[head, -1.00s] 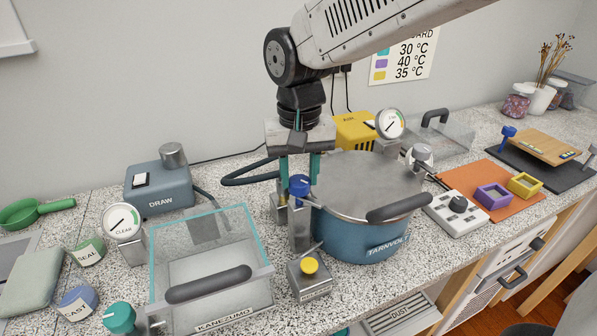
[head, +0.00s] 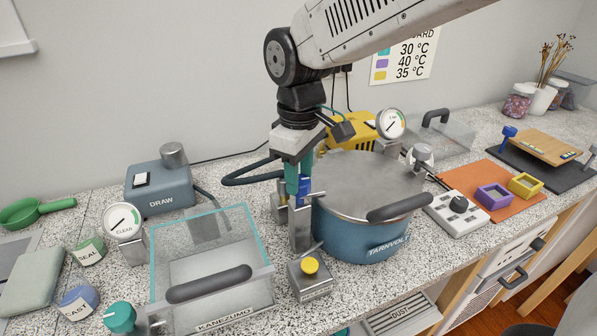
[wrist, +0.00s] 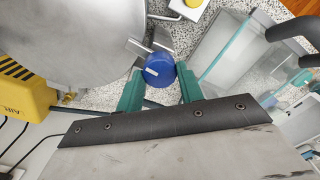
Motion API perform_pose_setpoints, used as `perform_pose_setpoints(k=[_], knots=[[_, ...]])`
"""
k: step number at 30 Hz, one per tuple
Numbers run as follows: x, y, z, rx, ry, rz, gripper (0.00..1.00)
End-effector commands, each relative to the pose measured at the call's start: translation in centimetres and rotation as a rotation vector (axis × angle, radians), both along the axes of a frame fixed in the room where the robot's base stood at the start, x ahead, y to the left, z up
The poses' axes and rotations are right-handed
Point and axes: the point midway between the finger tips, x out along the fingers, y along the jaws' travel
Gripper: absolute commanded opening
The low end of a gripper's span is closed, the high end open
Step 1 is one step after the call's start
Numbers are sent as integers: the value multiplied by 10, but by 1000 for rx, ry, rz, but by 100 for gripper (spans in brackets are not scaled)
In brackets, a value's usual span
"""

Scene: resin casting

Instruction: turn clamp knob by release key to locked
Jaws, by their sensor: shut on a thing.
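The blue clamp knob (head: 304,187) sits on top of a grey metal post (head: 300,228) against the left side of the blue pot (head: 360,235). My gripper (head: 300,184) points straight down over the post, its teal fingers on both sides of the knob. In the wrist view my gripper (wrist: 158,76) is shut on the blue knob (wrist: 158,70), whose top shows a short white mark. A metal bar (wrist: 140,47) sticks out beside the knob toward the pot lid. A box with a yellow knob (head: 310,266) and a thin lever stands in front of the post; I cannot tell whether this is the release key.
A clear chamber (head: 212,262) with a dark handle stands close on the left. The pot's lid (head: 370,180) and handle are close on the right. A yellow unit (head: 350,132) and gauge (head: 390,124) stand behind.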

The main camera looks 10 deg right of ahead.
Motion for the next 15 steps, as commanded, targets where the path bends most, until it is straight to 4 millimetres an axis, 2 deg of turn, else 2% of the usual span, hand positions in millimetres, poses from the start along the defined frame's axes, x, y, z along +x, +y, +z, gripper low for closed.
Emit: perform_pose_setpoints(k=[6,15], knots=[[-1,0,0,0,1,90,14],[-1,0,0,0,1,135,14]])
